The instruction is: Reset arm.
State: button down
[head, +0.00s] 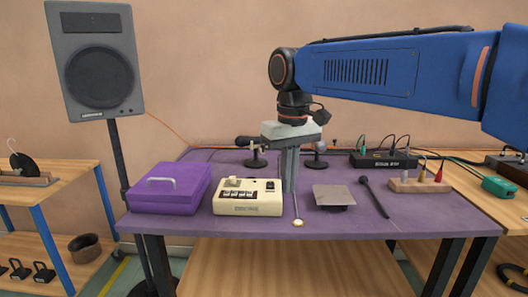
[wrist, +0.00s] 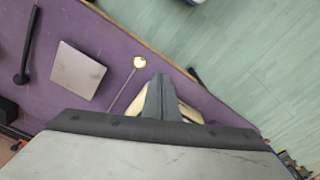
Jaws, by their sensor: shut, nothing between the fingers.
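My blue arm (head: 390,72) reaches in from the right in the head view. My gripper (head: 290,188) points down over the purple table (head: 350,228), between the cream box and the grey square plate. Its fingers are together and hold nothing. In the wrist view the shut fingers (wrist: 160,92) show at the lower middle. A thin rod with a pale round tip (head: 298,222) lies beside the fingers; it also shows in the wrist view (wrist: 139,62). I cannot tell whether the fingers touch it. The gripper partly hides the cream box in the wrist view.
A purple case (head: 170,189) and a cream box with buttons (head: 248,197) stand left. A grey plate (head: 333,195), a black stick (head: 374,197) and a wooden block with coloured plugs (head: 419,186) lie right. A speaker (head: 97,62) stands at far left. Space above the table is open.

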jog(key=s+d+f+m+t, duration=0.1)
jog(key=s+d+f, duration=0.3)
jog(key=d, duration=0.3)
jog(key=s+d+f+m+t, duration=0.1)
jog(key=s+d+f+m, duration=0.15)
jog(key=s+d, duration=0.4)
jog(key=s+d+f+m+t, duration=0.1)
jog(key=s+d+f+t, duration=0.1)
jog(key=s+d+f, duration=0.7)
notch_tip(320, 180, down, 4)
jog(key=shift+d, duration=0.35)
jog(key=shift+m, duration=0.25)
